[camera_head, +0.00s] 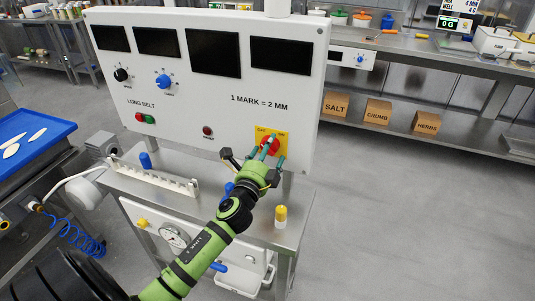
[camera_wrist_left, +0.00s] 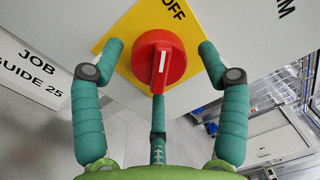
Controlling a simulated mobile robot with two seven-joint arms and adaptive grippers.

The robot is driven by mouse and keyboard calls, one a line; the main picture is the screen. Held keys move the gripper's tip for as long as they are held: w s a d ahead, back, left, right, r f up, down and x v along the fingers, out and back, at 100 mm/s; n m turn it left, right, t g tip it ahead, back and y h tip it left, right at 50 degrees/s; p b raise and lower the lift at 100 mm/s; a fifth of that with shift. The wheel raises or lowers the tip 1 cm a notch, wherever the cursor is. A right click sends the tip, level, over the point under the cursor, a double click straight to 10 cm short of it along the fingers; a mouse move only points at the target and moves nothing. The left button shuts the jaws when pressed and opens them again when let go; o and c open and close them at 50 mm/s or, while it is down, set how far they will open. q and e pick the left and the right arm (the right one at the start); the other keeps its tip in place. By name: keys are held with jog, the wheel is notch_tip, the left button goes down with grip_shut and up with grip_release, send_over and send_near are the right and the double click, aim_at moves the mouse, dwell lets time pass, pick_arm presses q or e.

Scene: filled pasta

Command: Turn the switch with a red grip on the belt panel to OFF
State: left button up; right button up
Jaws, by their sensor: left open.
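The belt panel (camera_head: 190,85) is a large white board. At its lower right is a yellow plate (camera_head: 282,150) carrying the red-gripped switch (camera_head: 266,145). The yellow plate (camera_wrist_left: 126,24) carries the word OFF above the switch, slightly right; any other label is hidden there. My left gripper (camera_head: 262,157) is open, also in the wrist view (camera_wrist_left: 159,62). Its green fingers stand left, right and below the switch. Contact cannot be told. My right gripper is not seen.
The panel also has a black knob (camera_head: 121,75), a blue knob (camera_head: 163,81), green and red buttons (camera_head: 144,118) and a red lamp (camera_head: 208,131). Below, a metal table (camera_head: 185,205) holds a white rack (camera_head: 150,177) and a yellow-capped bottle (camera_head: 281,216). Floor at right is clear.

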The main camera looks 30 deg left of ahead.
pick_arm(q)
jog(key=v, duration=1.2)
jog(key=shift+d, duration=0.1)
